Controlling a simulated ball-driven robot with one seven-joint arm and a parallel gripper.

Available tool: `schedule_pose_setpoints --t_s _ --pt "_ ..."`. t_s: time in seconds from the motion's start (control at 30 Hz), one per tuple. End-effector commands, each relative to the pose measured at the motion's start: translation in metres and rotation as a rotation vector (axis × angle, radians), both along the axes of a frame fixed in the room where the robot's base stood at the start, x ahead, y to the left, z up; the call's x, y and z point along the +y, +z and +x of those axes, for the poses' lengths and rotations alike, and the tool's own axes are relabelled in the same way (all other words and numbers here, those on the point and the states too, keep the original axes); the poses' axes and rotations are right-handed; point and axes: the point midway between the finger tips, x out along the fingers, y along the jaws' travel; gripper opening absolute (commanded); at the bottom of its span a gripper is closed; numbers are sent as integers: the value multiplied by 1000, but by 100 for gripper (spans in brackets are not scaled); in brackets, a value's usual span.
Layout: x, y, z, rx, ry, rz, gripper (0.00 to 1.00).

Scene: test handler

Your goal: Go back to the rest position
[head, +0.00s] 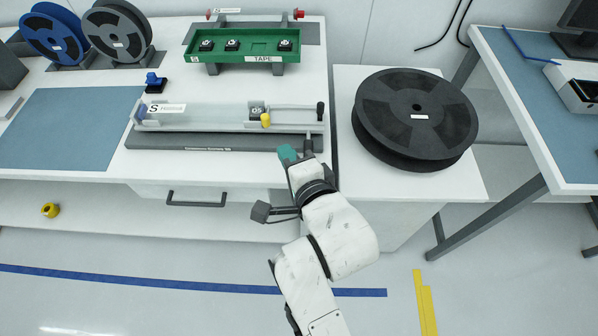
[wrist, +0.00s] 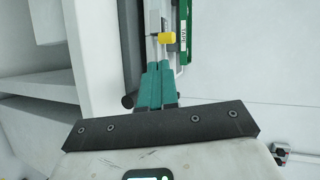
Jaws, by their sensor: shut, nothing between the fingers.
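My gripper (head: 288,152) has teal fingers and is at the front right edge of the white bench, by the dark base of the test handler (head: 190,118). In the wrist view my gripper (wrist: 160,68) is shut, with its two teal fingers together and nothing between them. The handler is a long clear-and-grey fixture with a yellow knob (head: 265,120), a black block marked 05 (head: 257,108) and a dark lever at its right end. In the wrist view the yellow knob (wrist: 166,38) shows just beyond the fingertips.
A green tray labelled TAPE (head: 245,47) with several black parts stands behind the handler. A large black reel (head: 415,112) lies on the white stand at right. Blue and grey reels (head: 115,35) stand at back left. The blue mat (head: 65,128) is bare. A drawer handle (head: 196,197) protrudes below.

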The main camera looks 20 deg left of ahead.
Motion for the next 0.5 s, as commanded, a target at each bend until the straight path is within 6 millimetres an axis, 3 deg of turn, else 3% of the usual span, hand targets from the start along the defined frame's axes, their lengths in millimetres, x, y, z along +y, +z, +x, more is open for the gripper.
schedule_pose_setpoints --t_s 0.2,0.5 --pt "-22 10 -25 -1 0 0 0" --pt "-33 16 -37 0 0 0 0"
